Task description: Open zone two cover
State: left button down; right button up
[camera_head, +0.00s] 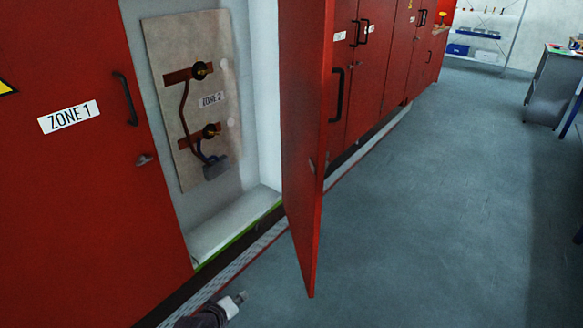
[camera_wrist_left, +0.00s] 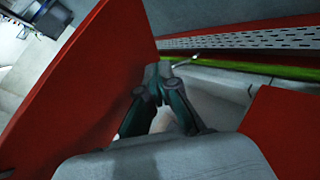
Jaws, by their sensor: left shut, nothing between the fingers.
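The zone two cover (camera_head: 305,150) is a red door that stands swung out from the cabinet, nearly edge-on in the head view. My right gripper is in neither view.
The "ZONE 1" door (camera_head: 80,150) is closed at the left, with a black handle (camera_head: 125,98). More red cabinet doors (camera_head: 385,70) run back beyond the open one. A perforated strip (camera_head: 235,268) runs along the cabinet base. The floor (camera_head: 440,210) to the right is clear.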

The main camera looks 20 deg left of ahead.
pick_arm(q)
jog(key=w+d+r+n+t+h+p, duration=0.1)
jog(key=w+r+t, duration=0.1)
jog(key=r, duration=1)
jog(key=w+d+r+n+t+h, duration=0.1)
jog(key=w+r+n+t+h, duration=0.1)
jog(key=r, duration=0.9)
jog(key=w+d+r+n+t+h+p, duration=0.1)
jog(key=w+r+t, duration=0.1)
jog(key=r, duration=1)
jog(key=s+d+p+x, duration=0.1)
jog(key=d+p+x, duration=0.1)
jog(key=x, duration=1.1)
jog(key=shift+d+p, duration=0.3)
jog(key=shift+d, duration=0.15)
jog(key=shift+f, duration=0.1)
